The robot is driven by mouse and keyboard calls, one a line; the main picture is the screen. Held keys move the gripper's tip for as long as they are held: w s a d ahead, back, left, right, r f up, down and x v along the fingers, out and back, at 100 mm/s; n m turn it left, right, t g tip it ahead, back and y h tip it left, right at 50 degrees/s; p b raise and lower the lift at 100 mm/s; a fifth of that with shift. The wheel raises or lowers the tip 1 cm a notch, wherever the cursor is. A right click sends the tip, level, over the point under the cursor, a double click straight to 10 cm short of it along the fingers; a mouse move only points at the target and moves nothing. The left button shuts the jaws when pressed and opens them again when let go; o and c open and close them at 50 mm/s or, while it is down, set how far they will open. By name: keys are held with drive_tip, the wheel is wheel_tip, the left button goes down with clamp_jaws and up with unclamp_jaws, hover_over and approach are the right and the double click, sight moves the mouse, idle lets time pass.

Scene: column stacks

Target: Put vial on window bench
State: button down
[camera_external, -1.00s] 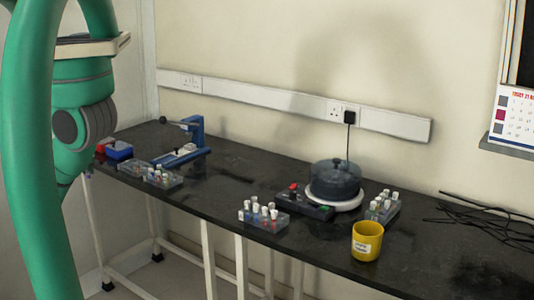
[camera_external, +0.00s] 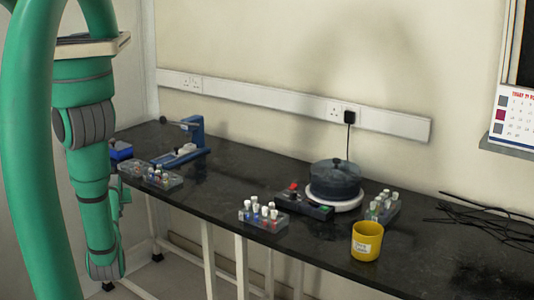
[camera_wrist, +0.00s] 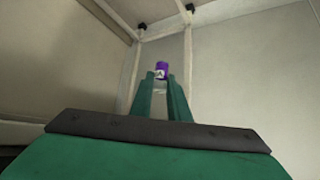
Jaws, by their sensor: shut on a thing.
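A vial (camera_wrist: 162,70) with a purple upper part and a pale mark shows between my fingertips in the wrist view. My gripper (camera_wrist: 162,84) is shut on it, and the purple end sticks out beyond the fingers. The vial's lower part is partly hidden between the fingers. In the external view my arm hangs down at the left, in front of the bench's left end, and the held vial cannot be made out there. A long black-topped bench (camera_external: 225,190) runs along the wall; I cannot tell whether it is the window bench.
The bench carries vial racks (camera_external: 264,217), a blue-handled device (camera_external: 188,143), a dark round machine (camera_external: 335,180), a yellow cup (camera_external: 367,241) and loose black cables (camera_external: 490,220). Pale frame legs (camera_wrist: 188,50) and walls show in the wrist view. The bench's front right is bare.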

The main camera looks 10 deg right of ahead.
drive_tip(key=s+d+f+m+h, duration=0.1)
drive_tip(key=s+d+f, duration=0.3)
drive_tip(key=s+d, duration=0.6)
drive_tip(key=shift+s+m+h, duration=0.3)
drive_tip(key=shift+s+m, duration=0.2)
drive_tip(key=shift+s, duration=1.6)
drive_tip(key=shift+f, duration=0.15)
